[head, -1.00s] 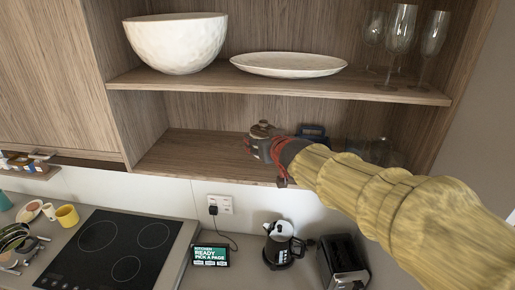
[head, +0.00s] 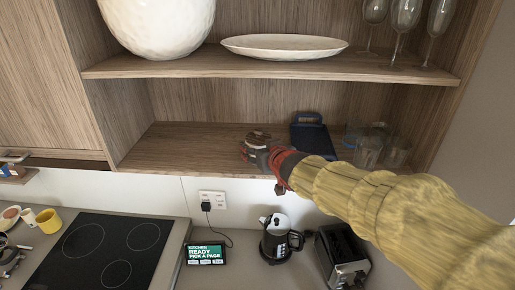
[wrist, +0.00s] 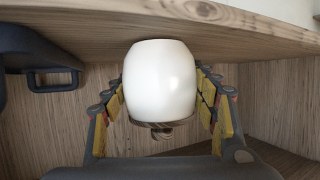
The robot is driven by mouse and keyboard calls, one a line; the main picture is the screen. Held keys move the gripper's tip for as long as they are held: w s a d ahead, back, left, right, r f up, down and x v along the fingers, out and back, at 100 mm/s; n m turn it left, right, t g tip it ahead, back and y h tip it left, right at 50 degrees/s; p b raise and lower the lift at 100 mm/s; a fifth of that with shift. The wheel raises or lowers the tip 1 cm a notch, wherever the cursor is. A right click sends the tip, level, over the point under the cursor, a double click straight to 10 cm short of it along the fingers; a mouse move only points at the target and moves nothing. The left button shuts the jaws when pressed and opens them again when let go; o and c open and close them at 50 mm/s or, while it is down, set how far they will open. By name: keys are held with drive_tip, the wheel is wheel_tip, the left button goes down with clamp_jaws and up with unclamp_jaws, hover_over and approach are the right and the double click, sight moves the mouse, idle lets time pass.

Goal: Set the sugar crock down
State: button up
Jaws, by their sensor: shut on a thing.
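The sugar crock is a rounded white pot with a brown wooden lid. In the wrist view the crock (wrist: 160,82) is upside down in the picture, lid downward, with its base against the shelf board at the top. My gripper (wrist: 162,92) is shut on it, with yellow-padded fingers on both sides. In the head view my gripper (head: 256,154) is over the lower shelf (head: 185,150), and the crock's lid (head: 258,135) shows above it; most of the body is hidden. I cannot tell whether the base touches the shelf.
A dark blue object with a handle (head: 312,136) stands right of the crock, with glass tumblers (head: 368,152) farther right. The shelf's left part is clear. The upper shelf (head: 270,66) holds a white bowl (head: 160,22), a plate (head: 284,46) and stemmed glasses (head: 403,25).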

drive_tip(key=shift+f, duration=0.1)
drive_tip(key=o, duration=1.1)
drive_tip(key=shift+w+a+f, duration=0.15)
drive_tip(key=shift+a, duration=0.15)
drive_tip(key=shift+o, duration=1.1)
drive_tip(key=shift+d, duration=0.2)
drive_tip(key=shift+o, duration=0.3)
drive_tip(key=shift+a, duration=0.1)
